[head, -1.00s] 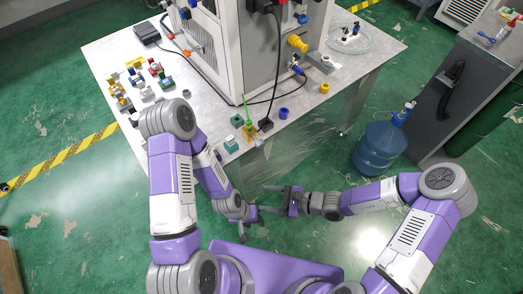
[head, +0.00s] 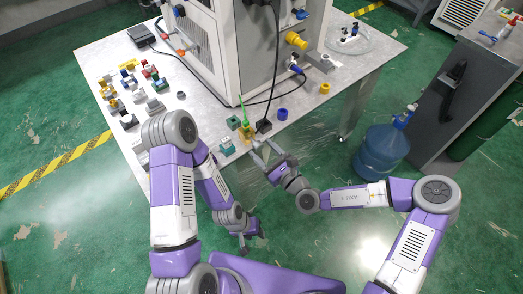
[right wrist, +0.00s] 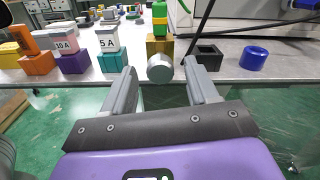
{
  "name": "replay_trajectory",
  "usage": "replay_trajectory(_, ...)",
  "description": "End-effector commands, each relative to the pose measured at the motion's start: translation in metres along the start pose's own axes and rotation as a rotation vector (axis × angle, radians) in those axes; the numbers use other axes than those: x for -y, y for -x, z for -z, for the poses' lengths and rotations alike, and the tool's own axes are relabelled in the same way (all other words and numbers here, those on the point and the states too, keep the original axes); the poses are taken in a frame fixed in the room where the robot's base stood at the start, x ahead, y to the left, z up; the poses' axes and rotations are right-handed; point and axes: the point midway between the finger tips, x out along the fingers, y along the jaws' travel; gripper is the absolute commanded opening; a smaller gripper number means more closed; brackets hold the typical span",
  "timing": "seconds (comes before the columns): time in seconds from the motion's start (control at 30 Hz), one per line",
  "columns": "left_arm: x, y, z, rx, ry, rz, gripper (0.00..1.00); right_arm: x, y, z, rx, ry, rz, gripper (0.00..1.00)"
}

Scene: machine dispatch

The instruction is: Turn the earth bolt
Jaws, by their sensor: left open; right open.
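The earth bolt shows in the right wrist view as a round silver head (right wrist: 160,69) on the front of a brass-coloured block (right wrist: 159,46). A green and yellow piece (right wrist: 159,18) stands on top of the block. In the head view the block (head: 246,133) sits at the table's near edge, with a green stem rising from it. My right gripper (head: 265,150) is open just in front of it. In its wrist view the open fingers (right wrist: 163,78) lie either side of the bolt head, apart from it. My left gripper (head: 247,244) is open and empty, low in front of the table.
A black square socket (right wrist: 205,55) and a blue ring (right wrist: 254,58) stand right of the block. Labelled blocks, one marked 5 A (right wrist: 107,42), stand left. A large cabinet (head: 235,50) fills the table's middle. A blue water bottle (head: 383,148) stands on the floor at right.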

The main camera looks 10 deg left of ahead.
Motion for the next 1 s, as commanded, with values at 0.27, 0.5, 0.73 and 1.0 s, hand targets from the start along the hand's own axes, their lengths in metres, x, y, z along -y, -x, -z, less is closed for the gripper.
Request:
replay_trajectory(0.27,0.0017,-0.0047,0.0002,0.0,0.0,0.0,0.43,-0.0003,-0.0148,-0.0002,0.0,-0.001,-0.001,0.58)
replay_trajectory(0.5,0.0016,-0.0044,0.0002,0.0,0.0,0.0,0.43,-0.0004,-0.0145,-0.0003,-0.001,-0.001,-0.001,0.48)
replay_trajectory(0.73,0.0016,-0.0044,0.0002,0.0,0.0,0.0,0.43,-0.0005,-0.0143,-0.0001,-0.001,-0.001,-0.002,0.13)
replay_trajectory(1.0,0.0001,-0.0004,0.0,0.0,0.0,0.0,0.43,-0.0006,-0.0143,-0.001,-0.002,-0.009,-0.003,0.02)
